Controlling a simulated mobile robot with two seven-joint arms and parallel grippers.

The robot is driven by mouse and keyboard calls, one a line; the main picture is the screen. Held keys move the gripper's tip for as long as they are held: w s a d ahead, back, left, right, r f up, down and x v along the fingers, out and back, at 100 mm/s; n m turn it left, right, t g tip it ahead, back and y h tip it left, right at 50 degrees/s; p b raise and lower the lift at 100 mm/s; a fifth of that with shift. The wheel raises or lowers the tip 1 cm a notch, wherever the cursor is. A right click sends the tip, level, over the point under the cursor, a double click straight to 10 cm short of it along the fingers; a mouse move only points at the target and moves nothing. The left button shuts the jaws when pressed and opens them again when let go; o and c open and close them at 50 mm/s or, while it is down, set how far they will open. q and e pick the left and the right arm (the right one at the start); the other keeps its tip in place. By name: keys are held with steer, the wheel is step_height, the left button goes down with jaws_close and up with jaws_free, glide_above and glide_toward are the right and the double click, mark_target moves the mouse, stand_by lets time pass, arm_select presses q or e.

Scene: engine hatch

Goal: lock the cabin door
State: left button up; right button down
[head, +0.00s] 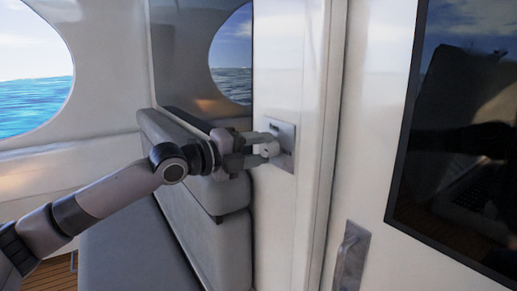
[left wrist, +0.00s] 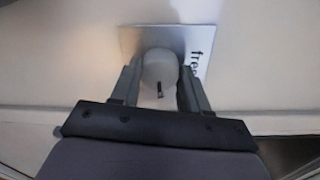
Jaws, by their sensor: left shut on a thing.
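The cabin door (head: 281,220) is a white panel standing upright in the middle of the head view. A square metal lock plate (head: 284,131) is fixed on it, with a round pale lock knob (head: 268,150) on the plate. My left gripper (head: 269,144) is shut on the knob, with one finger on each side. In the left wrist view the knob (left wrist: 159,69) sits between the fingers of the gripper (left wrist: 158,92). A dark slot shows on the knob, and the plate (left wrist: 136,42) carries partly hidden lettering reading "free". My right gripper is not in view.
A grey padded seat (head: 205,225) stands left of the door, beneath my left arm. A metal handle (head: 350,255) is on the white panel to the right. A dark glossy screen (head: 460,130) hangs farther right. An oval window (head: 30,75) is at the far left.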

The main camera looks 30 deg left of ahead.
mark_target(262, 149)
arm_select(q)
steer(key=o, duration=1)
steer(key=shift+f, duration=0.1)
steer(key=shift+o, duration=0.2)
steer(key=shift+s, duration=0.1)
steer(key=shift+b+v, duration=0.8)
steer(key=shift+v, duration=0.9)
steer(key=shift+b+v, duration=0.95)
steer(key=shift+v, duration=0.75)
